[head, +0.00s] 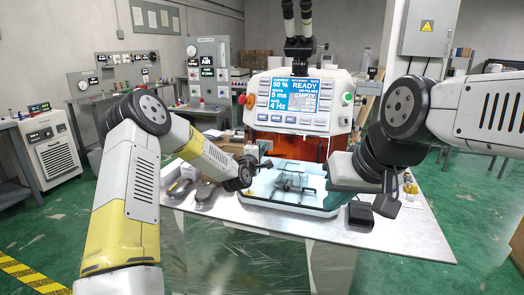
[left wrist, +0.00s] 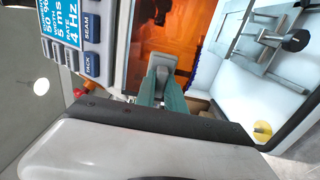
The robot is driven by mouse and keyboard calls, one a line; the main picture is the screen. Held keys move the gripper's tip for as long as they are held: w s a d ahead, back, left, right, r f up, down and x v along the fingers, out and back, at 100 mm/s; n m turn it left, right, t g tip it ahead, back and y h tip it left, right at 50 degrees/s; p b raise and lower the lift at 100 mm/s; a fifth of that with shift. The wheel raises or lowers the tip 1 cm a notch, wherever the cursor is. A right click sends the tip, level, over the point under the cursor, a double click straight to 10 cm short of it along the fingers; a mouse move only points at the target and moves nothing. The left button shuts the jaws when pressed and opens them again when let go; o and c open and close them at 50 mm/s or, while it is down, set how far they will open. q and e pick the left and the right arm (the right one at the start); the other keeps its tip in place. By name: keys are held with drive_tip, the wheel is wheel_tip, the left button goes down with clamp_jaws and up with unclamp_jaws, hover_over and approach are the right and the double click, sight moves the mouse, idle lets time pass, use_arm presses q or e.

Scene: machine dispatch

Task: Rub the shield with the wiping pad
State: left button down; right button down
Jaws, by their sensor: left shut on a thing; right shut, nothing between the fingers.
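The shield (head: 308,146) is an orange see-through window under the control panel in the head view. It fills the upper middle of the left wrist view (left wrist: 195,40). My left gripper (head: 262,164) is in front of the shield's lower left part. In the left wrist view its fingers (left wrist: 161,95) are shut on a small grey piece (left wrist: 162,64), which I take for the wiping pad. The pad overlaps the shield there; I cannot tell whether they touch. My right gripper (head: 388,204) is shut and empty, right of the tray.
The control panel (head: 292,126) reads READY and EMPTY. A white tray (head: 256,192) with a metal fixture sits before the shield. A black box (head: 360,214) stands at its right. Grey items (head: 206,191) lie on the table (head: 405,240) at left. The front right tabletop is clear.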

use_arm(q)
drive_tip(key=v, duration=0.6)
idle(0.3)
drive_tip(key=shift+v, duration=1.45)
